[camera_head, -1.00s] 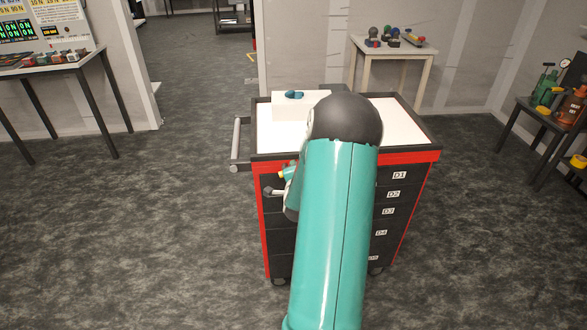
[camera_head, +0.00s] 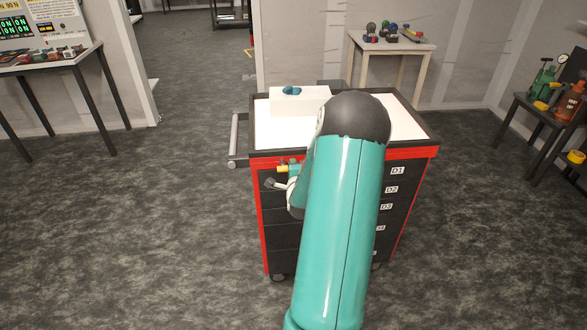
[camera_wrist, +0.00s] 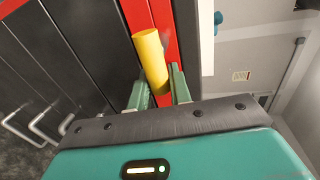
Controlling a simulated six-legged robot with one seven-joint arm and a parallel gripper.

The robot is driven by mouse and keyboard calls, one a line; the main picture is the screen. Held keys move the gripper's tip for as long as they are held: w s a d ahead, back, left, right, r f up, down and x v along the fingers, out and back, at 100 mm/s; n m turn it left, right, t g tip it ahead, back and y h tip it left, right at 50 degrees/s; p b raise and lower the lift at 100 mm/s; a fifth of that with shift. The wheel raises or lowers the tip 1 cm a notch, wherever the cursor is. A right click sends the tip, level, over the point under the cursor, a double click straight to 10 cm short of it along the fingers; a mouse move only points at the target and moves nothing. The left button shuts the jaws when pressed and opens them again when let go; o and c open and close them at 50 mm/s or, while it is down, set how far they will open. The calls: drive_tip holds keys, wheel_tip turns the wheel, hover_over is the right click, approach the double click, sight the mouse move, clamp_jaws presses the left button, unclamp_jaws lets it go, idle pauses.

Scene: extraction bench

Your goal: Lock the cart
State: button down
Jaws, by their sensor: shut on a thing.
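The cart (camera_head: 262,215) is a black and red drawer cabinet with a white top, standing ahead of me. Its drawers carry labels such as D1 (camera_head: 397,171). A yellow cylinder (camera_head: 282,169) shows at the upper left of the drawer front. In the wrist view the yellow cylinder (camera_wrist: 150,58) stands between the green fingers of my gripper (camera_wrist: 160,90), beside the red edge strip (camera_wrist: 165,25). My gripper is shut on it. My arm covers the middle of the drawer front. Where the cylinder meets the cart is hard to tell.
A white box (camera_head: 290,105) with a blue item (camera_head: 292,90) sits on the cart top. A side handle (camera_head: 235,140) sticks out left. Tables stand at the left (camera_head: 55,62), back (camera_head: 400,46) and right (camera_head: 530,115). The floor around the cart is clear.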

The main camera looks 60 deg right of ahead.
drive_tip(key=shift+a+f, duration=0.1)
drive_tip(key=c, duration=1.3)
unclamp_jaws()
drive_tip(key=v, duration=1.3)
drive_tip(key=shift+s+a, duration=0.2)
drive_tip(key=shift+a, duration=0.05)
